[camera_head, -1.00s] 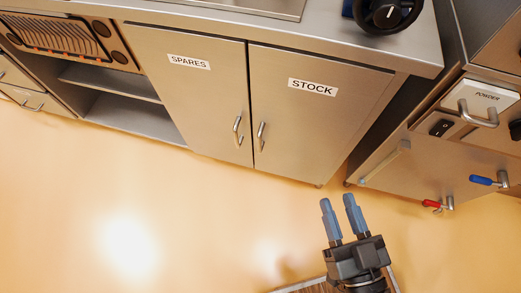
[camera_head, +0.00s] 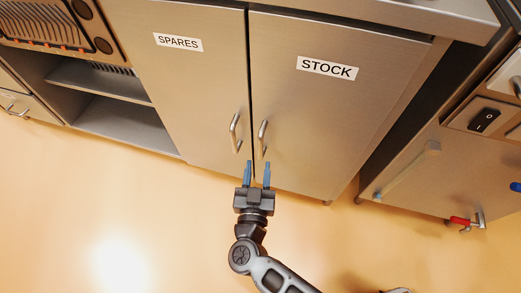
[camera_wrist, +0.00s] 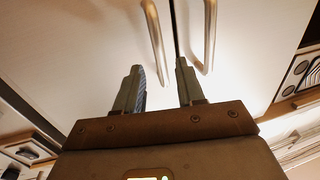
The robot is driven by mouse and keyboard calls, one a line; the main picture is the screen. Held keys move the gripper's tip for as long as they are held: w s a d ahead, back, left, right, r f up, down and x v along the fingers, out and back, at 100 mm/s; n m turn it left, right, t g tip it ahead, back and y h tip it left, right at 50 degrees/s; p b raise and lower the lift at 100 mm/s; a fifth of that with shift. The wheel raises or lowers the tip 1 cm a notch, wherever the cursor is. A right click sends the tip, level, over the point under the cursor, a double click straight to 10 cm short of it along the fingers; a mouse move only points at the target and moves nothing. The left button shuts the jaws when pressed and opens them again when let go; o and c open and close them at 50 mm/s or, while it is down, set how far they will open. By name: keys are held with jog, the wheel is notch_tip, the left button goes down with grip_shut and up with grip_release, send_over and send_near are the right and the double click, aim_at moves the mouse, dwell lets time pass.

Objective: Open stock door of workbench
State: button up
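The stock door (camera_head: 330,115) is the right-hand grey cabinet door, labelled STOCK, and looks closed. Its upright bar handle (camera_head: 263,138) is near its left edge. My gripper (camera_head: 257,165) is open, with two blue-grey fingers apart, just below that handle in the head view. In the wrist view, a handle (camera_wrist: 154,40), apparently the stock one, runs down toward the gap between my fingertips (camera_wrist: 159,75). I cannot tell whether the fingers reach around it or touch it.
The spares door (camera_head: 190,90), also looking closed, has its own handle (camera_head: 235,133) close beside the stock handle. Open shelves (camera_head: 110,100) are at the left. A unit with a red-handled valve (camera_head: 462,221) stands at the right. The floor (camera_head: 170,220) in front is clear.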

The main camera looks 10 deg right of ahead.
aim_at(260, 151)
jog(key=b+x, duration=0.2)
jog(key=x, duration=0.5)
grip_shut()
dwell(0.3)
